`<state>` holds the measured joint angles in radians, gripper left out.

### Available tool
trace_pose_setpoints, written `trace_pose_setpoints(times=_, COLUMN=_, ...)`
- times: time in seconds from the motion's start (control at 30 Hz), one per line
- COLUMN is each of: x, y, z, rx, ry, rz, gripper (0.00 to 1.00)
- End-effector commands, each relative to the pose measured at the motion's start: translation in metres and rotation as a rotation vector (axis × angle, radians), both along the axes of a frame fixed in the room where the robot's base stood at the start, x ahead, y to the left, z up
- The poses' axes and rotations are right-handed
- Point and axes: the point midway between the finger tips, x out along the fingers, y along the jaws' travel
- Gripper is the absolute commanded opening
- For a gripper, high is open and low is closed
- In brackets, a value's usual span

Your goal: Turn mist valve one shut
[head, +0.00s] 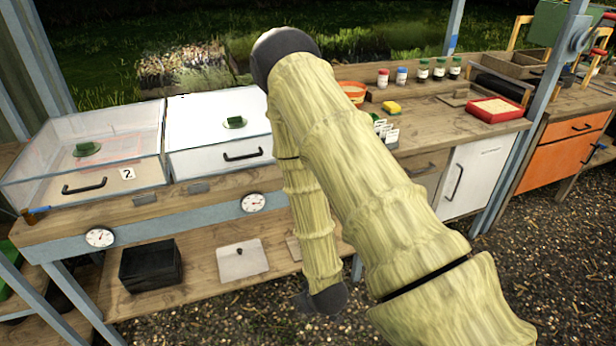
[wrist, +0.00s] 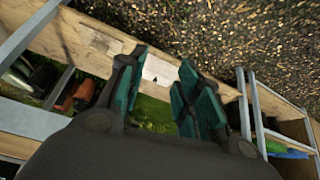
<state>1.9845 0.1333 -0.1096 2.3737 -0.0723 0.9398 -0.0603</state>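A small valve with a blue lever handle (head: 36,211) and a brass-coloured body sits at the left front end of the bench, beside the glass-lidded box. No number is readable on it. The valve is not identifiable in the wrist view. My gripper (wrist: 160,92) shows in the wrist view with its teal-padded fingers apart and nothing between them. It is well away from the valve. In the head view my arm bends down in front of the bench, and the gripper fingers cannot be made out.
A clear-lidded box (head: 110,140) and a white-lidded box (head: 218,130) stand on the bench. Two round gauges (head: 100,237) (head: 254,202) are on its front rail. A black box (head: 150,265) and a white plate (head: 242,261) lie on the lower shelf. Gravel in front is clear.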

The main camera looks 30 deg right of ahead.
Motion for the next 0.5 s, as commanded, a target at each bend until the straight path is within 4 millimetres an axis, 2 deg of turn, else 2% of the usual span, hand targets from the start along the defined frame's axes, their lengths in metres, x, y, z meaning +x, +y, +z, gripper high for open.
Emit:
trace_pose_setpoints(times=0.03, x=0.03, y=-0.014, z=-0.002, rx=-0.016, ry=-0.083, rz=-0.003, gripper=0.34)
trace_pose_setpoints(times=0.2, x=0.109, y=-0.059, z=0.038, rx=-0.074, ry=-0.341, rz=-0.007, gripper=0.34)
trace_pose_setpoints(times=0.33, x=0.156, y=-0.094, z=0.079, rx=-0.125, ry=-0.534, rz=-0.016, gripper=0.34)
trace_pose_setpoints(times=0.5, x=0.195, y=-0.137, z=0.136, rx=-0.194, ry=-0.761, rz=-0.028, gripper=0.34)
